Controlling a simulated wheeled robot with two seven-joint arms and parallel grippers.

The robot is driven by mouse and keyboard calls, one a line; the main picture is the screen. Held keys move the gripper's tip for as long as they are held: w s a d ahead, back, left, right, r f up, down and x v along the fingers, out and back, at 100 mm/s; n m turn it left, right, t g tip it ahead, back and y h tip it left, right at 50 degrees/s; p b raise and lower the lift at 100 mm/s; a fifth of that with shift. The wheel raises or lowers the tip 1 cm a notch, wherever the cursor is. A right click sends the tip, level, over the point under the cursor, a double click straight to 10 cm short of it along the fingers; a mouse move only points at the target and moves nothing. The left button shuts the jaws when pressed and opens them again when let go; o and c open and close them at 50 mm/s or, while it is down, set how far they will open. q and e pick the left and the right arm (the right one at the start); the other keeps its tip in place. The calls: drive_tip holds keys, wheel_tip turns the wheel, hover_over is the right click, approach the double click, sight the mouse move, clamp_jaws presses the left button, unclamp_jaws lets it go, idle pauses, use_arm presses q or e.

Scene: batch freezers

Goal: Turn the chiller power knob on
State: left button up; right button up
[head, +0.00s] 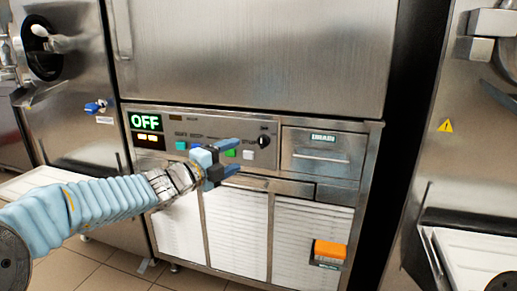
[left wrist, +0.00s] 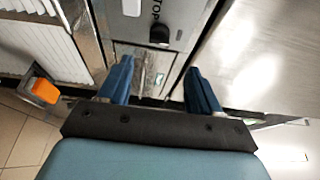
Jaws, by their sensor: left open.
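The chiller power knob (head: 264,141) is a small round black knob at the right end of the steel control panel, with a display reading OFF (head: 145,121) at the panel's left end. The knob also shows in the left wrist view (left wrist: 159,35), beyond the fingertips and near the top. My left gripper (head: 229,158) is open and empty in front of the panel, left of and a little below the knob in the head view. Its two blue fingers (left wrist: 160,88) show in the left wrist view, apart from the knob. My right gripper is not in view.
Coloured buttons (head: 181,146) sit along the panel, partly hidden by my gripper. A drawer front (head: 322,152) is right of the knob. An orange switch box (head: 330,252) is mounted low on the white louvred front. Steel machines (head: 474,130) stand on both sides.

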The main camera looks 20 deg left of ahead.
sight(261, 143)
use_arm(q)
drive_tip(key=x, duration=1)
drive_tip(key=shift+w+d, duration=0.1)
drive_tip(key=shift+w, duration=0.1)
